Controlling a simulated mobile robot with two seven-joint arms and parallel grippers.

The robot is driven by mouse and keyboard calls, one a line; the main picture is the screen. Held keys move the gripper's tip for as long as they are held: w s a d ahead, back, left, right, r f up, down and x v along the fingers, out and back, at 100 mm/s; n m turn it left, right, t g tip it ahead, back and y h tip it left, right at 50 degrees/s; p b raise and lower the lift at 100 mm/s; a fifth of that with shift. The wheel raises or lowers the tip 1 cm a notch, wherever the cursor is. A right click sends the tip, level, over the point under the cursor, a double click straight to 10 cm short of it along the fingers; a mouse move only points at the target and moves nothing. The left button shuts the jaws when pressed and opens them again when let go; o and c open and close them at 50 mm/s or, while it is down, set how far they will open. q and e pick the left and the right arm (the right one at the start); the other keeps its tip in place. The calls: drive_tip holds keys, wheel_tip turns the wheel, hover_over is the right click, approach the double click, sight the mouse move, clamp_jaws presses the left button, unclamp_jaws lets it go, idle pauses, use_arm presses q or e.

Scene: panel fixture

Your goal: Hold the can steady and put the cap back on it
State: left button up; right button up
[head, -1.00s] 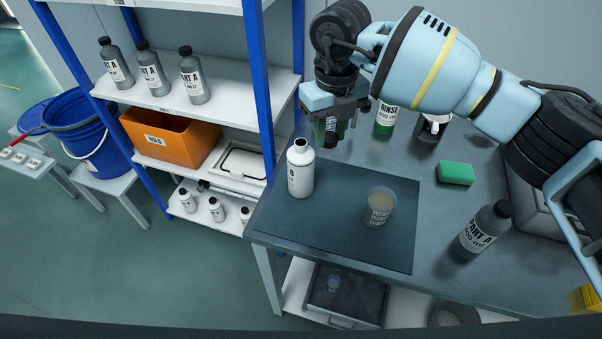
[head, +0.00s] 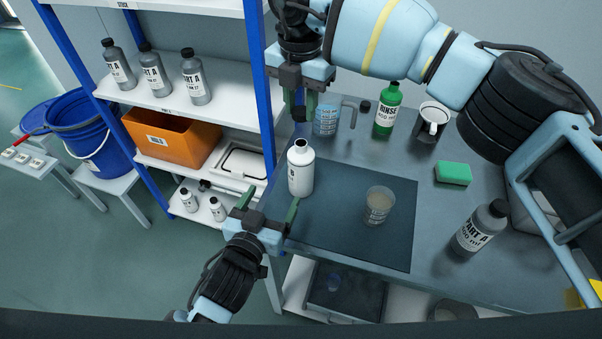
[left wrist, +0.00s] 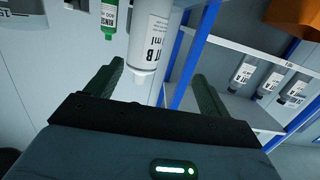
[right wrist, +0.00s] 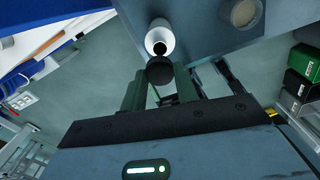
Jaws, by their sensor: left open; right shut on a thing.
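The can is a white Part B bottle (head: 301,170) with an open dark mouth, upright on the dark mat (head: 345,235). It also shows in the left wrist view (left wrist: 151,38) and the right wrist view (right wrist: 160,38). My right gripper (head: 299,104) is shut on the black cap (right wrist: 159,70) and holds it above and behind the can, apart from it. My left gripper (head: 270,206) is open and empty at the can's lower left. In the left wrist view the can lies ahead, between the directions of its fingers, not gripped.
A beaker of tan liquid (head: 379,206) stands on the mat right of the can. Behind are a blue-marked jug (head: 327,119), a green rinse bottle (head: 387,112) and a white mug (head: 431,121). A Part A bottle (head: 482,229) and green sponge (head: 453,173) are at right.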

use_arm(q)
drive_tip(key=shift+w+d+r+m+t+h, duration=0.2)
drive_tip(key=shift+w+d+r+m+h, duration=0.1)
drive_tip(key=shift+d+r+h, duration=0.25)
drive_tip(key=shift+w+d+r+m+t+h, duration=0.2)
drive_tip(key=shift+w+d+r+m+h, duration=0.15)
drive_tip(key=shift+d+r, duration=0.35)
drive_tip(key=x, duration=1.2)
drive_tip(key=shift+a, duration=0.1)
drive_tip(key=c, duration=1.5)
use_arm(e)
hover_over(301, 143)
drive_tip(key=shift+f, duration=2.5)
drive_tip(key=shift+f, duration=0.1)
drive_tip(key=shift+f, duration=0.8)
